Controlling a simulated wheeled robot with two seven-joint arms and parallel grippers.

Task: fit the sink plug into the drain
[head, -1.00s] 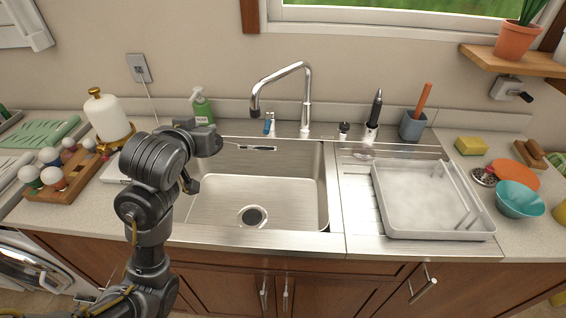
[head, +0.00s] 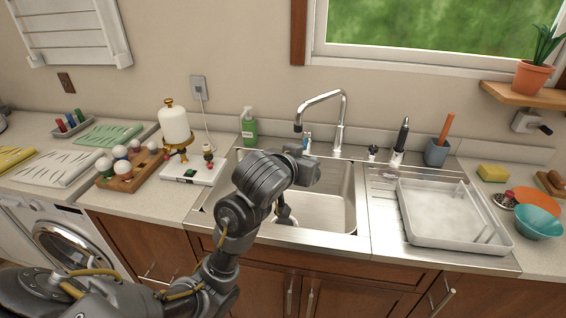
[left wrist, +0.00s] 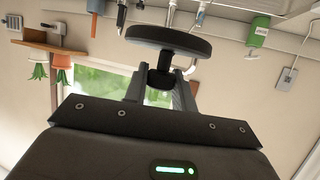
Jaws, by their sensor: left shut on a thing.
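The sink plug (left wrist: 168,40) is a dark round disc with a short stem, seen in the left wrist view. My left gripper (left wrist: 160,92) is shut on its stem, with the disc beyond the fingertips. In the head view my left gripper (head: 285,216) hangs over the left part of the steel sink (head: 325,212), mostly hidden by my own arm. The plug cannot be made out there. The drain is hidden behind my arm and gripper. My right gripper is not in view.
A tall faucet (head: 341,125) stands behind the sink, with a green soap bottle (head: 249,130) to its left. A white tray (head: 420,238) sits on the drainboard at right. Left of the sink are a white board (head: 205,172) and a wooden rack (head: 128,181).

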